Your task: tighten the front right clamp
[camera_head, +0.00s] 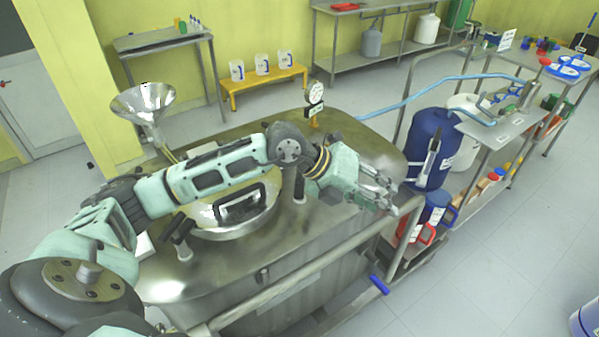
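The steel reactor (345,265) fills the middle of the head view. Its round lid (262,222) has a dark handle (240,203). A clamp with a dark handle and a pale lower end (299,188) stands at the lid's right side, just under my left forearm. Another clamp (180,235) is at the lid's front left. My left arm reaches across over the lid and hides its back part. My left gripper (384,190) is open and empty above the reactor's right end, to the right of the right clamp and apart from it. My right gripper is not in view.
A steel funnel (145,105) and a pressure gauge (314,93) stand up from the reactor. A metal rail (330,255) runs along its front. A blue drum (430,145) and a loaded trolley (500,135) stand to the right. The floor at front right is mostly clear.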

